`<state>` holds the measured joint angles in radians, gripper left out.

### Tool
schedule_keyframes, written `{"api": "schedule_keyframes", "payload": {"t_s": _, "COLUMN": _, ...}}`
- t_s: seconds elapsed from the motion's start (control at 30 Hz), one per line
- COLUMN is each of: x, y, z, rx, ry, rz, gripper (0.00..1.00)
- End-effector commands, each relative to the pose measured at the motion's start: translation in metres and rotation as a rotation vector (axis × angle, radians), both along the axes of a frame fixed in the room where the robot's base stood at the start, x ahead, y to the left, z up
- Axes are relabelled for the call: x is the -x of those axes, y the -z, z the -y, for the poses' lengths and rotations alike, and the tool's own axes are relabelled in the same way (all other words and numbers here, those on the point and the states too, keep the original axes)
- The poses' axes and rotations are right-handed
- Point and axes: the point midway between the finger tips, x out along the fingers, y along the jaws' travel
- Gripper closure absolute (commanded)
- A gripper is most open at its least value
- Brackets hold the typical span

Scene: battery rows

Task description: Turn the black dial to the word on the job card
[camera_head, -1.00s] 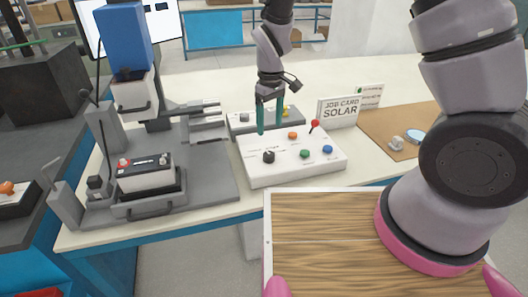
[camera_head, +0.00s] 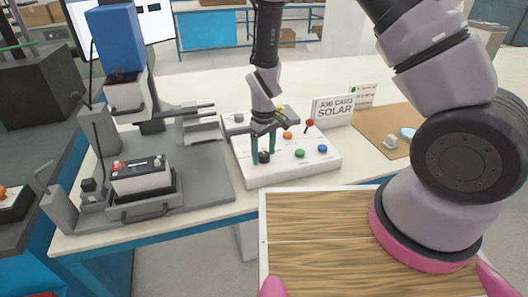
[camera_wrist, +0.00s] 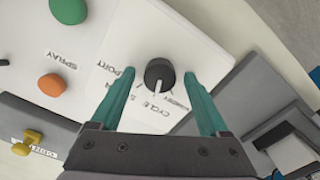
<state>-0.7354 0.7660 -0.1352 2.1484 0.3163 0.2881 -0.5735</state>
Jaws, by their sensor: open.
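The black dial (camera_head: 264,157) sits on the left part of the white control panel (camera_head: 290,175). In the wrist view the dial (camera_wrist: 159,74) lies between the two green fingers, with a gap on each side, and its white pointer line runs toward the bottom of the picture. Words are printed around it; "PORT" and "CYCLE" show in part, others are too small or hidden. My gripper (camera_head: 263,150) is open and points down around the dial. The job card (camera_head: 333,110) stands behind the panel and reads "JOB CARD SOLAR".
The panel also carries an orange button (camera_head: 287,135), a green button (camera_head: 299,153), a blue button (camera_head: 322,148) and a red-tipped lever (camera_head: 309,124). A battery (camera_head: 141,174) sits in a grey fixture to the left. A brown mat (camera_head: 378,133) lies to the right.

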Motion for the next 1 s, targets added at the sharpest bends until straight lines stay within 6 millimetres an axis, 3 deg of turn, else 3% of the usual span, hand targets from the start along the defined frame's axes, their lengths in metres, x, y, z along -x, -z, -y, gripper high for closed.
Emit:
{"api": "schedule_keyframes", "payload": {"t_s": 0.07, "x": -0.0001, "y": -0.0002, "z": 0.0001, "rx": 0.000, "ry": 0.000, "rz": 0.000, "gripper": 0.21}}
{"api": "schedule_keyframes", "payload": {"t_s": 0.1, "x": -0.0001, "y": -0.0002, "z": 0.0001, "rx": 0.000, "ry": 0.000, "rz": 0.000, "gripper": 0.29}}
{"api": "schedule_keyframes", "payload": {"t_s": 0.3, "x": -0.0001, "y": -0.0003, "z": 0.0002, "rx": 0.000, "ry": 0.001, "rz": 0.000, "gripper": 1.00}}
{"api": "schedule_keyframes", "payload": {"t_s": 0.67, "x": -0.0001, "y": -0.0004, "z": 0.0004, "rx": 0.000, "ry": 0.063, "rz": 0.000, "gripper": 1.00}}
{"api": "schedule_keyframes", "payload": {"t_s": 1.0, "x": -0.0003, "y": -0.0005, "z": 0.0006, "rx": 0.001, "ry": 0.302, "rz": 0.001, "gripper": 1.00}}
